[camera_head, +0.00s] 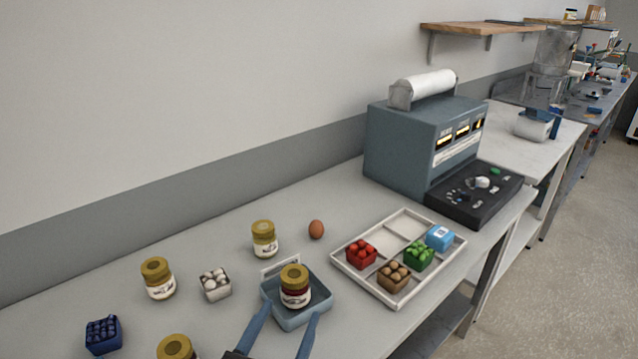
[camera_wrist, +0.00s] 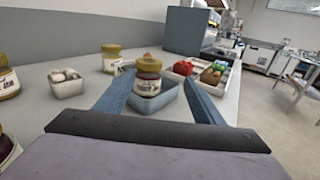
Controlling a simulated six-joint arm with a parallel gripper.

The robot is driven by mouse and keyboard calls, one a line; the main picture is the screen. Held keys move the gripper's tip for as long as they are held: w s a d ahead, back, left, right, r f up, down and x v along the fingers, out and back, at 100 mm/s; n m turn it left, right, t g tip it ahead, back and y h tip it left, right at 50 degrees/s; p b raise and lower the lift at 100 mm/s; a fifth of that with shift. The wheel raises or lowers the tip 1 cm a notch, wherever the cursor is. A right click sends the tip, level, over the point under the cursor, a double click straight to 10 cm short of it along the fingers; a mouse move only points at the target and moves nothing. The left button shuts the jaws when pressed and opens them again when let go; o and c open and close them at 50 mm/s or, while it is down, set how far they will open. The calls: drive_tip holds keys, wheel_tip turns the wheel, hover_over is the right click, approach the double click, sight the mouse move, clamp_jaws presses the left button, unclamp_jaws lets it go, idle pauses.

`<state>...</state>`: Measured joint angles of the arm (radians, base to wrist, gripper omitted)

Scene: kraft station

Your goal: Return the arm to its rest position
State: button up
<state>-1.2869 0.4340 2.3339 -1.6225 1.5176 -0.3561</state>
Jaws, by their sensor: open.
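My gripper (camera_head: 283,332) is open, with its two blue-grey fingers entering the head view from the bottom edge. The fingers also show in the wrist view (camera_wrist: 155,90), spread apart with nothing between their tips that I can see being gripped. Just past the tips, a jar with a gold lid (camera_head: 295,287) stands upright in a small blue-grey tray (camera_head: 314,316). The same jar shows in the wrist view (camera_wrist: 147,77), between and beyond the fingers. Whether the fingertips touch the tray is unclear.
Gold-lidded jars (camera_head: 264,240), (camera_head: 158,279) stand left and behind, with a white carton (camera_head: 215,284), a blue carton (camera_head: 104,334) and a brown egg (camera_head: 316,229). A white divided tray (camera_head: 342,264) holds several small boxes at right. A grey machine (camera_head: 408,150) stands behind it.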

drive_tip(key=d+m+g+h, duration=0.1)
drive_tip(key=d+m, duration=0.1)
drive_tip(key=d, duration=0.2)
drive_tip(key=d+m+g+h+p, duration=0.1)
drive_tip(key=d+m+g+h, duration=0.1)
drive_tip(key=d, duration=0.2)
drive_tip(key=w+d+f+m+g+h+p, duration=0.1)
drive_tip(key=d+m+g+h, duration=0.1)
drive_tip(key=d, duration=0.2)
drive_tip(key=shift+d, duration=0.3)
drive_tip(key=s+d+f+m+g+h+p, duration=0.2)
drive_tip(key=s+d+m+g, duration=0.3)
drive_tip(key=d, duration=0.4)
drive_tip(key=s+d+m+g+y+p, duration=0.1)
drive_tip(key=s+m+g+y+p, duration=0.2)
drive_tip(key=m, duration=0.8)
drive_tip(key=s+m+g+y+p, duration=0.3)
drive_tip(key=m+y, duration=0.4)
drive_tip(key=m, duration=0.4)
drive_tip(key=shift+s+d+g+y, duration=0.3)
drive_tip(key=shift+s+d+g, duration=0.15)
drive_tip(key=shift+g, duration=0.15)
